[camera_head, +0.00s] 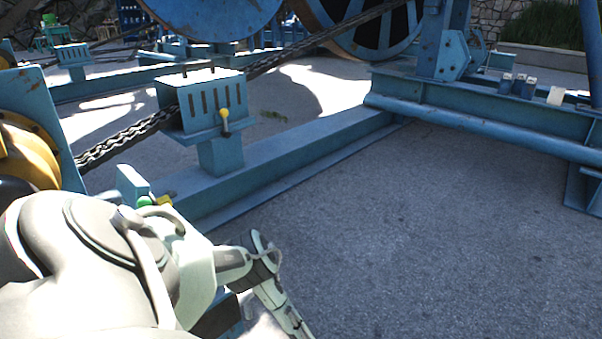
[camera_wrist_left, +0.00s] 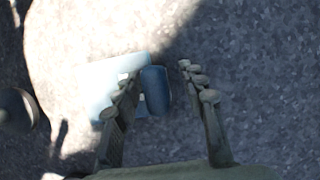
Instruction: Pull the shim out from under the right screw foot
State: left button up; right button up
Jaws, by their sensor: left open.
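My left arm comes in from the lower left in the head view, with its gripper (camera_head: 268,268) pointing down over the ground beside the blue frame. In the left wrist view the left gripper (camera_wrist_left: 155,80) is open, its two fingers apart. A dark blue rounded block (camera_wrist_left: 155,90) shows between the fingers, nearer the left one. A pale blue flat plate (camera_wrist_left: 106,84) lies beside it, partly behind the left finger. I cannot tell which piece is the shim or the screw foot. In the head view, a blue part (camera_head: 222,315) is mostly hidden behind my gripper. My right gripper is not in view.
A long blue beam (camera_head: 290,155) runs behind my arm, with a slotted blue box (camera_head: 205,100) and a chain (camera_head: 125,138). A blue tube (camera_head: 480,128) crosses at the right. The grey ground (camera_head: 420,240) right of my gripper is clear.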

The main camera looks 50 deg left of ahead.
pick_arm(q)
jog(key=shift+r, duration=0.1)
jog(key=v, duration=1.2)
jog(key=shift+s, duration=0.15)
